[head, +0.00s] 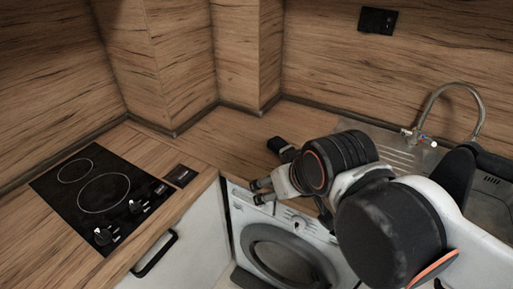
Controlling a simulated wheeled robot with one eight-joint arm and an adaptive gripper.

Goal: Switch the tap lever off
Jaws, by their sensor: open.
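The tap (455,87) is a thin metal arch over the sink unit at the right of the head view. A small lever part with red and blue marks (420,137) sits low at its left side. I cannot tell the lever's exact position, and no water stream is clearly visible. My gripper (261,191) is open and empty, its fingers pointing left above the front of the washing machine. It is well to the left of the tap and apart from it. My arm covers part of the sink area.
A black hob (103,190) with two rings and knobs lies in the wooden worktop at left. A white washing machine (290,250) stands below the counter. The metal drainer (385,147) is partly hidden by my arm. A black socket (377,20) is on the wall.

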